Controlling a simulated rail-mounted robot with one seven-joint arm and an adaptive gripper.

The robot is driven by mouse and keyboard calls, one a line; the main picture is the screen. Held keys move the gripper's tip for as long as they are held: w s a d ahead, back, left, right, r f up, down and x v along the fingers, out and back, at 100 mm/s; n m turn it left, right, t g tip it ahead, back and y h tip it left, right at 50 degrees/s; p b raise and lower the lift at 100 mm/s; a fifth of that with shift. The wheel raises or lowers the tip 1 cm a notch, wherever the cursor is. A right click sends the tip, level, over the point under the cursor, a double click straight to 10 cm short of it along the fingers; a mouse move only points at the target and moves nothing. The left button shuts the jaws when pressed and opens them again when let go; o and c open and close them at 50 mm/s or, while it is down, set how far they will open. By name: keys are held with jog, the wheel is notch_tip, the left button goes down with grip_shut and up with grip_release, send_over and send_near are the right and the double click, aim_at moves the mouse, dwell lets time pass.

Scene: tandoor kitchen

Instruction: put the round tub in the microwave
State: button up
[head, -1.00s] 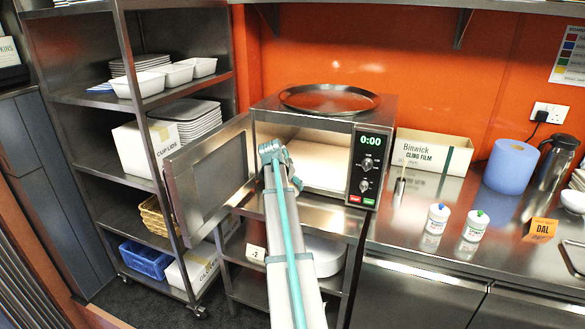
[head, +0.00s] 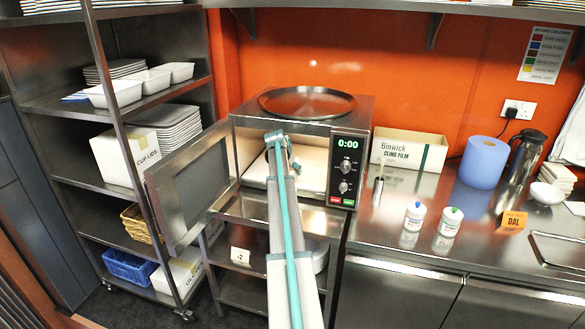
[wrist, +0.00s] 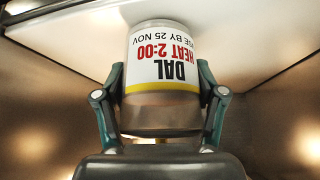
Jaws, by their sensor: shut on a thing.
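The microwave (head: 347,172) stands open, its door (head: 188,190) swung out to the left and its display at 0:00. In the head view my arm reaches to the middle of its opening and hides my fingers and the tub. In the wrist view my gripper (wrist: 160,82) is shut on the round tub (wrist: 163,103), a finger on each side. The tub is clear with a white label, which reads upside down "DAL HEAT 2:00", and a yellow band. A pale flat surface (wrist: 65,45) lies beyond it; I cannot tell whether the tub touches it.
A round metal tray (head: 306,102) lies on top of the microwave. A steel rack (head: 130,110) stands left, close to the open door.

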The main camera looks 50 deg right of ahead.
jog(key=shift+w+d+r, duration=0.15)
jog(key=shift+w+d, duration=0.05)
jog(key=shift+d, duration=0.85)
jog(key=shift+p, duration=0.6)
jog(key=shift+a+f, duration=0.1)
jog(key=shift+f, duration=0.3)
jog(key=shift+f, duration=0.2)
jog(key=o, duration=1.4)
